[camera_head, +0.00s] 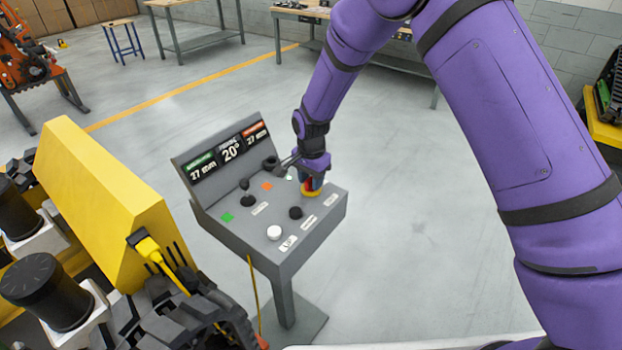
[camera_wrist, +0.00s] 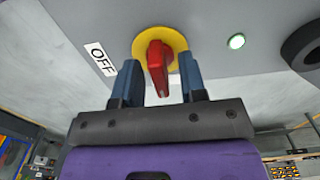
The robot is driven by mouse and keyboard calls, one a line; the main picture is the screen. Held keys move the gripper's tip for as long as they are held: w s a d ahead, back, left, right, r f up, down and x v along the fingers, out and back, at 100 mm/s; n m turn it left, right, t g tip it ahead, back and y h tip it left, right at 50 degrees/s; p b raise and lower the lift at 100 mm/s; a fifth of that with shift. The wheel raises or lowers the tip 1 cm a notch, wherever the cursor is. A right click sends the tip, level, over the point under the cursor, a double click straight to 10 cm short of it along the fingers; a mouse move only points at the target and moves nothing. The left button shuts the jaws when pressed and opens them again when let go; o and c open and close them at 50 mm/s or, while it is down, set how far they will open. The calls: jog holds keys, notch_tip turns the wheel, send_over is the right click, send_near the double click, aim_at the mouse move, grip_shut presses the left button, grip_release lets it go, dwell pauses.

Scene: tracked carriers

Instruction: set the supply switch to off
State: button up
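The supply switch is a red handle (camera_wrist: 157,62) on a round yellow plate (camera_wrist: 175,41), on the grey console's sloping top. In the wrist view the handle runs from the plate toward my gripper, leaning slightly right. A white OFF label (camera_wrist: 100,59) is left of the plate. My gripper (camera_wrist: 159,66) has its blue fingers on either side of the handle, with a gap visible on each side. In the head view my gripper (camera_head: 312,182) is over the switch at the console's right end and hides much of it; part of the yellow plate (camera_head: 313,194) shows.
The grey console (camera_head: 325,217) carries black knobs, a white button (camera_head: 274,232), a lever (camera_head: 246,190) and a display (camera_head: 230,152). A yellow tracked machine (camera_head: 100,195) stands close left. Floor right of the console is clear.

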grip_shut()
